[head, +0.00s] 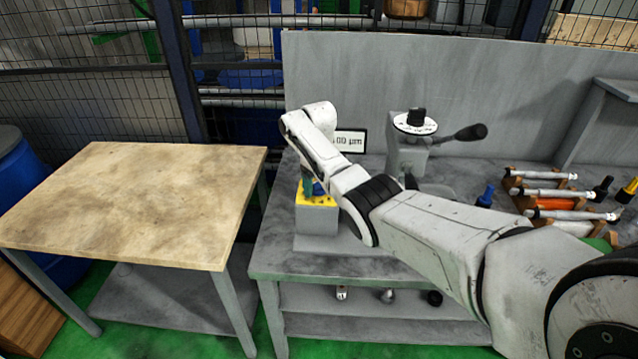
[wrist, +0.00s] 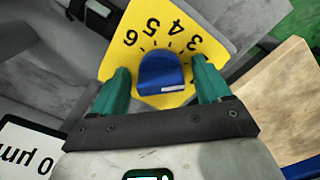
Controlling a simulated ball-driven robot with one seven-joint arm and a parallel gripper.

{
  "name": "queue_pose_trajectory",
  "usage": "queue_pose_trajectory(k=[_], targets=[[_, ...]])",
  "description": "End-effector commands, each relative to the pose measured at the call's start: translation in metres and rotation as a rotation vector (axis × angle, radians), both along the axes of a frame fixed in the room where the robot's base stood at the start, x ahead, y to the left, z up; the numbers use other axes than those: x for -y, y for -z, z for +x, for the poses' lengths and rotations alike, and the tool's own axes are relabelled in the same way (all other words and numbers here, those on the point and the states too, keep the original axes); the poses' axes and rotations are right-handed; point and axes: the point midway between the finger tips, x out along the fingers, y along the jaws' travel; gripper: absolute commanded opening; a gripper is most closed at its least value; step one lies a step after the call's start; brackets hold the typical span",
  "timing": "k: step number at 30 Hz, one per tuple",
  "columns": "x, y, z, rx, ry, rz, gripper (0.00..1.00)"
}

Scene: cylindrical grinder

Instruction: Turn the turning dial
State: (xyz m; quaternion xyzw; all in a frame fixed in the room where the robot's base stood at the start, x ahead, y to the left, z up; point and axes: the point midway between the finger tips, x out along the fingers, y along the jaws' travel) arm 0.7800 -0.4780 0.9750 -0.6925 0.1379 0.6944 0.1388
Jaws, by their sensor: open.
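The turning dial is a blue knob (wrist: 161,74) on a yellow plate (wrist: 208,46) with black numbers, 3 to 6 being readable in the wrist view. The knob has a pale mark near its lower edge. My gripper (wrist: 161,80) is open, with one green finger on each side of the knob. A gap shows at the knob's right; on the left the finger is close, and I cannot tell whether it touches. In the head view the yellow plate (head: 325,200) tops a grey block (head: 316,222) on the grey bench, and my arm partly hides the knob.
A small sign (head: 350,141) stands behind the dial. A grey device with a white graduated disc (head: 415,124) and black handle stands to the right. Several rods lie on a rack (head: 545,192) farther right. A bare wooden table (head: 135,195) stands to the left.

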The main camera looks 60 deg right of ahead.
Motion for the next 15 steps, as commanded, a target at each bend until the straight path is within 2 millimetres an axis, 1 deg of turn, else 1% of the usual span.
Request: queue_pose_trajectory(k=[5, 8, 11, 15], targets=[[0.000, -0.003, 0.001, 0.002, -0.001, -0.002, 0.77], [0.000, -0.012, 0.002, 0.004, -0.001, -0.003, 0.77], [0.001, -0.029, 0.001, 0.005, -0.001, -0.004, 0.77], [0.001, -0.056, 0.002, 0.005, -0.001, -0.003, 0.77]])
